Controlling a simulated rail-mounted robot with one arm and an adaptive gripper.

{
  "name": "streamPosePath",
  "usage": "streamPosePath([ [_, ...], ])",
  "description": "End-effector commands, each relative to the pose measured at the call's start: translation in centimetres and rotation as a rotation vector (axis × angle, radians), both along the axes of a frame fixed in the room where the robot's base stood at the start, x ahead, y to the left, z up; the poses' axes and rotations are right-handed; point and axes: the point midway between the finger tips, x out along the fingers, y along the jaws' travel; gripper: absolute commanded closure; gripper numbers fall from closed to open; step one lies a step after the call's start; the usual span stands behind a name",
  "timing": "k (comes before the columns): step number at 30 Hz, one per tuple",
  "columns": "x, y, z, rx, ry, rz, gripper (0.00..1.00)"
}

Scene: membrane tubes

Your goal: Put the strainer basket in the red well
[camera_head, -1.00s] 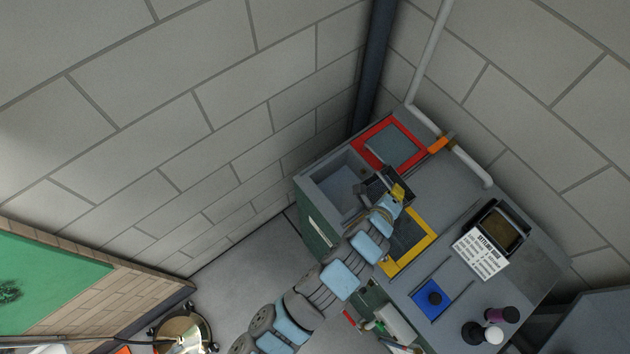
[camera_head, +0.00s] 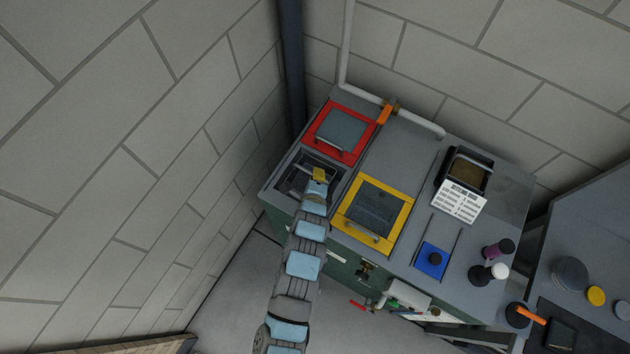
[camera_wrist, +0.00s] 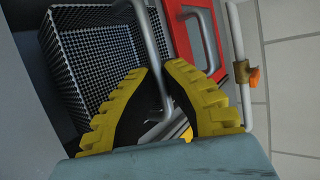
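The strainer basket (camera_wrist: 100,58) is dark mesh with a metal rim and a bar handle; in the wrist view it lies left of my fingers. In the head view the basket (camera_head: 296,180) is at the grey sink opening, partly hidden by my arm; its depth in the opening is unclear. My gripper (camera_wrist: 158,72) has its yellow fingers closed around the handle bar. It also shows in the head view (camera_head: 319,174). The red well (camera_head: 364,150) lies just behind the sink, its red frame around a grey panel with a handle. Its red edge (camera_wrist: 178,38) shows in the wrist view.
A yellow-framed well (camera_head: 348,212) with a dark panel and handle is right of the sink. An orange-handled valve (camera_head: 386,112) on a white pipe stands beside the red well. A blue square (camera_head: 425,268) and knobs are further right. Walls close in behind and left.

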Motion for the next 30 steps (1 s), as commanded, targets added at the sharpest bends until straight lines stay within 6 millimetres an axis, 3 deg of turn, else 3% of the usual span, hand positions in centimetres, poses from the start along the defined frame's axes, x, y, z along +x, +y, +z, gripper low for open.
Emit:
streamPosePath([
  [8, 0.0, 0.1, -1.2, 0.001, 0.002, 0.001, 1.0],
  [18, 0.0, 0.0, -4.3, 0.0, 0.002, 0.001, 1.0],
  [30, 0.0, 0.0, -4.9, 0.001, -0.001, -0.001, 1.0],
])
